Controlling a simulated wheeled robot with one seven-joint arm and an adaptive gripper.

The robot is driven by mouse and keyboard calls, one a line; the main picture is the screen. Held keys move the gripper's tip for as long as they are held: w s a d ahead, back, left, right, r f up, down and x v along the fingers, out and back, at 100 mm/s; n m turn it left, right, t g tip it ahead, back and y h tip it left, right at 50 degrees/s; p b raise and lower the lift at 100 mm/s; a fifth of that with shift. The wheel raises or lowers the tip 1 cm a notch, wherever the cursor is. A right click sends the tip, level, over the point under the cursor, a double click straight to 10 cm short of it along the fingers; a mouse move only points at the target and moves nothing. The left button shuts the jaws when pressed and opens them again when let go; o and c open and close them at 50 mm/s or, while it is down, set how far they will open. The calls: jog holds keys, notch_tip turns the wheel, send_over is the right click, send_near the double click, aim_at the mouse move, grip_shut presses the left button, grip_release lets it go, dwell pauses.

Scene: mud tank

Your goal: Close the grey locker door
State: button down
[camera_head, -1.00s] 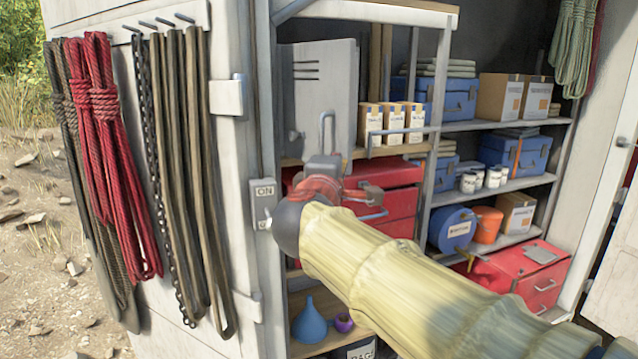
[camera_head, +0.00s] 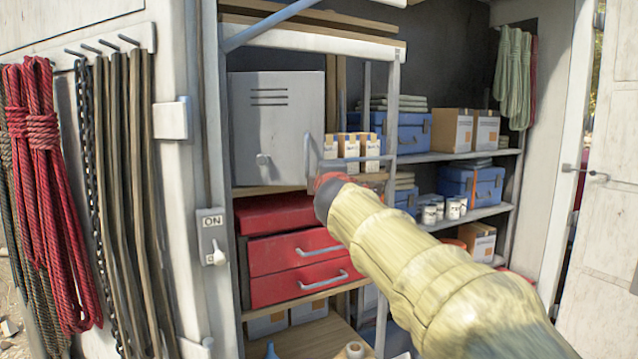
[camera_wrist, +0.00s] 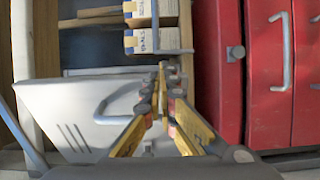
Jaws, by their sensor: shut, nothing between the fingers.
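The grey locker (camera_head: 277,125) stands on the shelf in the upper left of the rack, its slotted door front facing me. In the wrist view the slotted door (camera_wrist: 50,110) is at lower left, with its grey bar handle (camera_wrist: 118,105) just left of my fingers. I cannot tell whether the door is flush or slightly ajar. My gripper (camera_wrist: 163,80) is shut and empty, in front of the door's lower right area. In the head view my yellow-sleeved arm mostly hides the gripper (camera_head: 328,182).
Small white boxes (camera_head: 352,146) stand right of the locker behind a grey rail. Red drawers (camera_head: 300,263) are below it. A grey post (camera_head: 392,100) and a diagonal blue-grey bar (camera_head: 265,25) frame the rack. An ON switch (camera_head: 213,236) is on the left wall.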

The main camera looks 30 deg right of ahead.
jog(key=x, duration=0.7)
jog(key=shift+w+d, duration=0.25)
jog(key=shift+w, duration=0.05)
jog(key=shift+s, duration=0.1)
